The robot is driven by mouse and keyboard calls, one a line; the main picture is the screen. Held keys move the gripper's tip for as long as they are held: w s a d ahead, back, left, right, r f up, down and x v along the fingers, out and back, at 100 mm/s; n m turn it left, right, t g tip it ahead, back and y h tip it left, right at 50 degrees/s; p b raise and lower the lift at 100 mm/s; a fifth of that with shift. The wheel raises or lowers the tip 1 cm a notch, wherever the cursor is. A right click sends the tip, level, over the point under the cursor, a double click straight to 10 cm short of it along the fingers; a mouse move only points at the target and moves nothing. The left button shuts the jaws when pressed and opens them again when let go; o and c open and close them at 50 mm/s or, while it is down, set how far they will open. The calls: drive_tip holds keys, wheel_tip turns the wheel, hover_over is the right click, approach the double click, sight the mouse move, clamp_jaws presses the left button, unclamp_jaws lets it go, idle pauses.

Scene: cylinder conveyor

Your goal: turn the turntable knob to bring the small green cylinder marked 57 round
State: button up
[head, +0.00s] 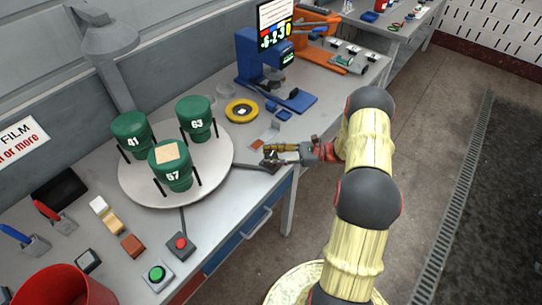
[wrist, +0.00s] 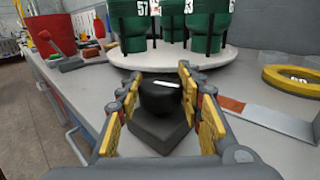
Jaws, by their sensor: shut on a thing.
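The turntable is a pale disc (head: 215,168) carrying green cylinders in black holders. The cylinder marked 57 (head: 172,176) is at its front with a tan square on top. The cylinder marked 41 (head: 131,133) is at back left, and the one marked 63 (head: 195,117) at back right. In the wrist view, 57 (wrist: 128,25) is cut off by the top edge. The black knob (wrist: 160,97) with a white mark sits on a dark base in front of the disc. My gripper (head: 270,153) is shut on the knob, one yellow-padded finger on each side.
A red button (head: 180,243) and a green button (head: 156,274) stand on the table's front side, near a red bin (head: 62,290). A yellow ring (head: 242,111) and a blue machine (head: 270,75) stand behind my gripper. Small blocks lie left of the disc.

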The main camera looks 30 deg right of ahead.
drive_tip(key=shift+f+n+g+y+b, duration=0.1)
drive_tip(key=shift+n+g+y+b, duration=0.1)
drive_tip(key=shift+n+g+y, duration=0.45)
drive_tip(key=shift+n+g+y+b, duration=0.15)
drive_tip(key=shift+n+g, duration=0.2)
drive_tip(key=shift+g, duration=0.6)
drive_tip(key=o, duration=1)
drive_tip(key=shift+o, duration=0.5)
drive_tip(key=shift+d, duration=0.1)
drive_tip(key=v, duration=1.2)
drive_tip(key=shift+s, duration=0.15)
